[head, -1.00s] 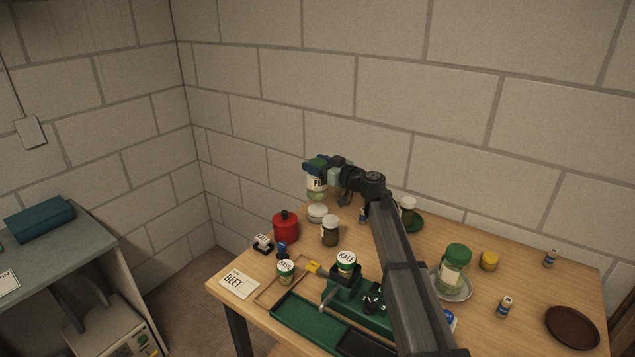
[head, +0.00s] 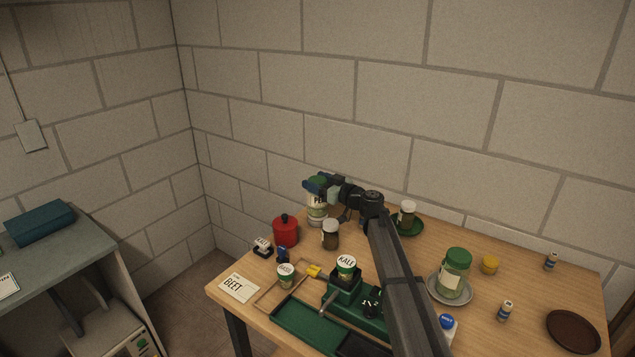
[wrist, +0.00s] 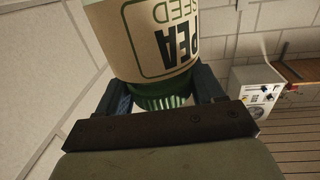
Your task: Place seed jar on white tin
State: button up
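The seed jar (head: 317,200) is clear glass with a green lid and a cream "PEA SEED" label. It fills the upper middle of the wrist view (wrist: 160,45). My gripper (head: 318,184) is shut on its lid, with a blue finger on each side in the wrist view (wrist: 165,98). The jar looks upright. The white tin (head: 317,221) is a low round tin at the back left of the table, directly below the jar and partly covered by it. The jar's bottom is at the tin's top; I cannot tell whether they touch.
A red canister (head: 285,232) stands close left of the tin, and a brown jar with a white lid (head: 330,236) close in front. Another white-lidded jar (head: 407,216) stands on a green dish to the right.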

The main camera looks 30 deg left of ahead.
jog(key=o, duration=0.3)
jog(key=shift+o, duration=0.2)
jog(key=shift+r, duration=0.15)
jog(key=s+d, duration=0.1)
jog(key=d, duration=1.1)
jog(key=shift+s, duration=0.15)
